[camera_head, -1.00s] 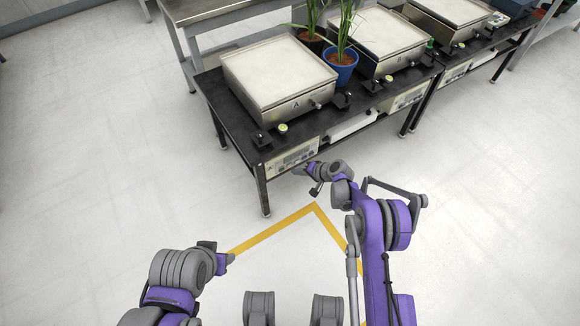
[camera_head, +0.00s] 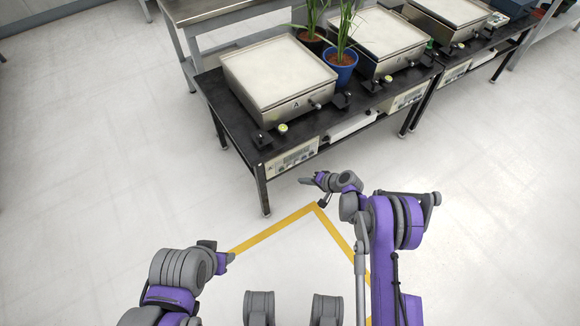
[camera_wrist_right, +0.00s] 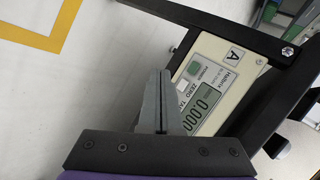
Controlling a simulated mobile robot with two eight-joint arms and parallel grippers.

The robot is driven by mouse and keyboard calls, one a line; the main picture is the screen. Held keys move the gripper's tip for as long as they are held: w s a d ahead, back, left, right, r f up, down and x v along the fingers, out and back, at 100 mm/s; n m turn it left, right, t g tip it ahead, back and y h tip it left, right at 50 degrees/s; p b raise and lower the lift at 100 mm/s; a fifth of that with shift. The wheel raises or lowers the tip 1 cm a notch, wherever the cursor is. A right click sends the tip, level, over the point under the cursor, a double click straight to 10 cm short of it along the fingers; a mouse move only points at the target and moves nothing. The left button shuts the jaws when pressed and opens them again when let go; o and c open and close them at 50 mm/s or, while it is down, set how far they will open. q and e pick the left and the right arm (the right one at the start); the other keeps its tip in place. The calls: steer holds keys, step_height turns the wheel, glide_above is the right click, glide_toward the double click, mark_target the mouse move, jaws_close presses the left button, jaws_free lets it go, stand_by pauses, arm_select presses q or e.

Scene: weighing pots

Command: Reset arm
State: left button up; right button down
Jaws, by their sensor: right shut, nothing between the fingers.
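My right gripper (camera_head: 305,181) is in front of the black table, low and clear of its front edge, shut with nothing in it. In the right wrist view its closed fingers (camera_wrist_right: 158,103) overlap the scale display panel (camera_wrist_right: 208,88), which is marked A and reads 0.000; I see no contact. My left arm comes in at the lower left of the head view, and its gripper (camera_head: 230,258) is small and seen from behind, so its jaws cannot be made out.
Weighing scale A (camera_head: 278,73) stands on the black table (camera_head: 228,113). A blue pot (camera_head: 342,74) with a plant stands beside it, and a second scale (camera_head: 378,38) is to the right. A yellow line (camera_head: 270,232) marks the floor. The floor at left is clear.

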steer(key=shift+r, duration=0.15)
stand_by(0.4)
steer(key=s+d+r+n+h, duration=0.15)
steer(key=s+r, duration=0.25)
steer(key=r, duration=0.4)
steer(key=s+d+r+h, duration=0.1)
steer(key=s+d+r, duration=0.2)
steer(key=s+r, duration=0.35)
steer(key=s+d+r+n+h, duration=0.1)
steer(key=s+d+r+h, duration=0.15)
steer(key=r, duration=0.65)
steer(key=s+d+r+h, duration=0.1)
steer(key=s+d, duration=0.2)
steer(key=s, duration=0.5)
steer(key=s+d+r+n+h, duration=0.1)
steer(key=s+d+r, duration=0.15)
steer(key=s, duration=0.65)
steer(key=s+d+r+h, duration=0.1)
steer(key=s+d, duration=0.2)
steer(key=s, duration=0.5)
arm_select(q)
step_height(320, 180, up, 26)
steer(key=w+t+p, duration=0.1)
steer(key=p, duration=2.2)
steer(key=shift+r, duration=0.25)
arm_select(e)
step_height(320, 180, up, 26)
steer(key=w, duration=0.1)
steer(key=shift+d+r, duration=0.15)
steer(key=shift+r, duration=0.1)
